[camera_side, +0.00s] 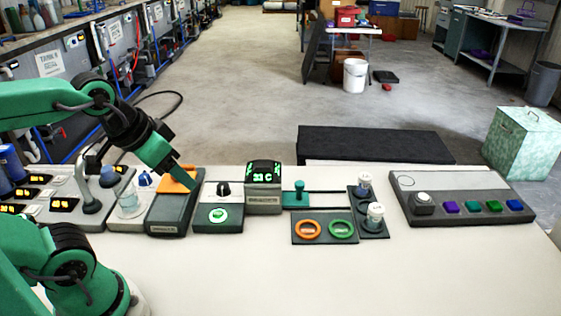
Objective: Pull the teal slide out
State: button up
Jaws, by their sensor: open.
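The teal slide (297,199) is a small teal block with an upright knob. It sits at the left end of dark rails, just right of the box with a green 33 C display (264,188). My gripper (188,184) is well to the left of the slide. It points down and right, over the dark device with an orange top (172,213). It looks empty and is apart from the slide. I cannot tell whether its tip touches the orange top.
A plate with orange and green rings (325,229) lies in front. Two white-capped vials stand in a dark rack (372,233). The table's front is clear.

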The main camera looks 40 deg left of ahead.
jog(key=shift+c, duration=0.9)
jog(key=g, duration=0.6)
send_over(300, 183)
notch_tip(300, 183, down, 11)
jog(key=shift+s+a+f, duration=0.1)
jog(key=shift+s+a, duration=0.05)
jog(key=shift+w+f, duration=0.2)
jog(key=shift+f, duration=0.1)
jog(key=shift+f, duration=0.1)
jog(key=shift+f, duration=3.8)
